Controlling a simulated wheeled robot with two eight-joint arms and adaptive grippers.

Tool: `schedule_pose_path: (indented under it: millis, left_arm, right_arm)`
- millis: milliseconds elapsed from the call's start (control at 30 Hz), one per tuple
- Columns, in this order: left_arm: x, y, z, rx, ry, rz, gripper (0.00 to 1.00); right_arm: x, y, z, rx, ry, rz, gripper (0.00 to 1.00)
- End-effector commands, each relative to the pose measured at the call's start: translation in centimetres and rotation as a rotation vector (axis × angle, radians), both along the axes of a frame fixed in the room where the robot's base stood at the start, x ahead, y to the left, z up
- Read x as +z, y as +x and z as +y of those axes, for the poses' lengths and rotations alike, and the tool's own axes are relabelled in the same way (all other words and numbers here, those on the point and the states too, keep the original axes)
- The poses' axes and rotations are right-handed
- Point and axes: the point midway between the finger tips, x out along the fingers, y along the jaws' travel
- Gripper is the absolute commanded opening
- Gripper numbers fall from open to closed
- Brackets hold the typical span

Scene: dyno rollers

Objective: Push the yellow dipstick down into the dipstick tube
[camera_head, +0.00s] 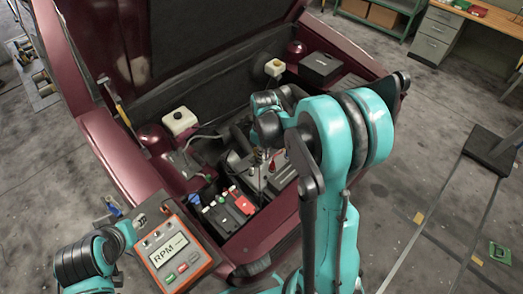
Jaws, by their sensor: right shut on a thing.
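My right arm reaches over the open engine bay, and its gripper (264,156) points down at the engine. The gripper is small and dark here, and my arm partly covers it. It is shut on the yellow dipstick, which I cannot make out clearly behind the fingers. The dipstick tube is also hidden, so I cannot tell how deep the dipstick sits. My left arm is at the lower left, beside the orange RPM meter. Its fingers are not clear enough to show whether they are open.
The dark red car's hood stands open. A white reservoir (180,121), a battery with red caps (228,212) and a black box (319,68) surround the engine. The orange RPM meter (174,248) stands at the front left. A desk (436,36) is at the back right.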

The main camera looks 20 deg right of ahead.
Motion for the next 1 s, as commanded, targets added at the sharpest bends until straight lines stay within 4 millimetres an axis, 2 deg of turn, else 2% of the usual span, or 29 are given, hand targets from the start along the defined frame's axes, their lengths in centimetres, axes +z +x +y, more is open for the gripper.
schedule_pose_path:
  millis: [100, 233, 1000]
  left_arm:
    - [-1.0, 0.0, 0.0, 0.0, 0.0, 0.0, 0.4]
    - [-1.5, 0.0, 0.0, 0.0, 0.0, 0.0, 0.4]
    - [-1.7, 0.0, 0.0, 0.0, 0.0, 0.0, 0.4]
  right_arm:
    - [-1.6, 0.0, 0.0, 0.0, 0.0, 0.0, 0.0]
    - [-2.3, 0.1, 0.0, 0.0, 0.0, 0.0, 0.0]
    - [-2.3, 0.1, 0.1, 0.001, 0.0, 0.0, 0.0]
